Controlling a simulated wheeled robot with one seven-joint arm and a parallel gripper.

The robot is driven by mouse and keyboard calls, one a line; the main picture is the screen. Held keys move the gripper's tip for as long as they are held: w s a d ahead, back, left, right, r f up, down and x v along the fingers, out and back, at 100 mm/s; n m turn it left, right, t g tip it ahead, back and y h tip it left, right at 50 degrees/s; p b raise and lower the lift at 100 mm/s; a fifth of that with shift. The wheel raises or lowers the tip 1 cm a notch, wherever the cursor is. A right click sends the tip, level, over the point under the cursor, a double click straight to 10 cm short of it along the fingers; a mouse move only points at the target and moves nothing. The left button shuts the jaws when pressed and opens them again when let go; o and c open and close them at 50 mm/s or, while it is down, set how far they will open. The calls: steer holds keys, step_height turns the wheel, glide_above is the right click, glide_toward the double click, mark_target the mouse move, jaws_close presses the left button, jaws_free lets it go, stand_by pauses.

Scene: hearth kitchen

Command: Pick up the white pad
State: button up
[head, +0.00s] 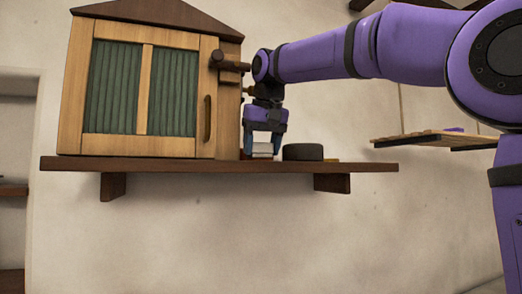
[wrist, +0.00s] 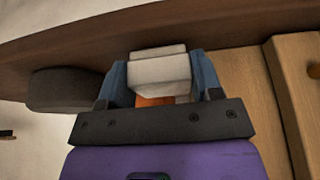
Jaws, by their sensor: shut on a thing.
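The white pad (head: 263,148) is a small pale block at the wall shelf, just right of the wooden cabinet. In the wrist view the white pad (wrist: 158,70) sits between the two blue-grey fingers. My gripper (head: 262,151) points down and is shut on the pad, with a finger on each side; it also shows in the wrist view (wrist: 159,82). In the head view the pad is at or just above the shelf surface; I cannot tell whether it touches. An orange patch (wrist: 155,101) shows beside the pad, between the fingers.
The dark wooden shelf (head: 200,165) holds a cabinet (head: 145,90) with green panels, close on the gripper's left. Another shelf (head: 435,141) is further right.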

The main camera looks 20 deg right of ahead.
steer(key=shift+r, duration=1.5)
steer(key=s+r, duration=0.1)
steer(key=s, duration=1.5)
steer(key=shift+d+r, duration=0.15)
steer(key=o, duration=0.5)
steer(key=c, duration=0.3)
steer(key=shift+w, duration=0.1)
